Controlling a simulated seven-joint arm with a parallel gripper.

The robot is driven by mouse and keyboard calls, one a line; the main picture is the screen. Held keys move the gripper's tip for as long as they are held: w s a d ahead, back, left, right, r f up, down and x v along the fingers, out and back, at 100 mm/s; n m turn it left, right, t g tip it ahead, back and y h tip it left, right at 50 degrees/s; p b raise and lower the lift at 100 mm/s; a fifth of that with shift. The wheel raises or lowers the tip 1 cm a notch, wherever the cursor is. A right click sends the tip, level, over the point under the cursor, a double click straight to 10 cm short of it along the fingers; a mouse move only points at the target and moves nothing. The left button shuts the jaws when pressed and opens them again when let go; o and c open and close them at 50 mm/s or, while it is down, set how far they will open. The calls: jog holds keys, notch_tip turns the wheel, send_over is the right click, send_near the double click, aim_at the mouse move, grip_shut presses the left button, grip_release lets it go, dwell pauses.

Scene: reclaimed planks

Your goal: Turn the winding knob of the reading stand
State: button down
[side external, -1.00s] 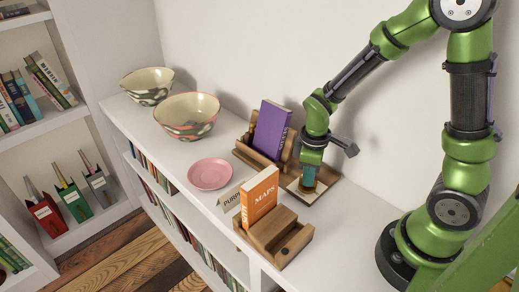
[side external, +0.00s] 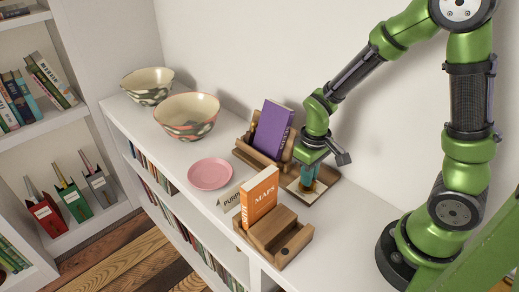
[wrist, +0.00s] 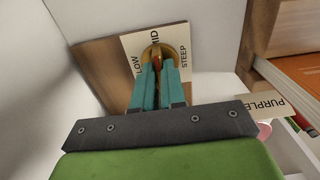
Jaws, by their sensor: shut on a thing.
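The reading stand (side external: 247,157) is brown wood and holds an upright-leaning purple book (side external: 272,130). A pale card (side external: 293,188) lies on the stand's base; in the wrist view it reads LOW, MID and STEEP around the knob. The winding knob (wrist: 156,52) is round and brass-coloured, partly hidden by my fingers. My gripper (side external: 308,188) points down at the knob, and its teal fingers (wrist: 158,72) are closed on it. The knob's pointer mark cannot be made out clearly.
A second wooden stand (side external: 294,243) with an orange MAPS book (side external: 260,197) is in front, beside a PURPLE label card (side external: 230,197). A pink plate (side external: 210,173) and two patterned bowls (side external: 188,117) stand to the left.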

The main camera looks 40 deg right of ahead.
jog(key=c, duration=1.2)
grip_release()
jog(key=shift+r, duration=0.1)
notch_tip(320, 180, up, 17)
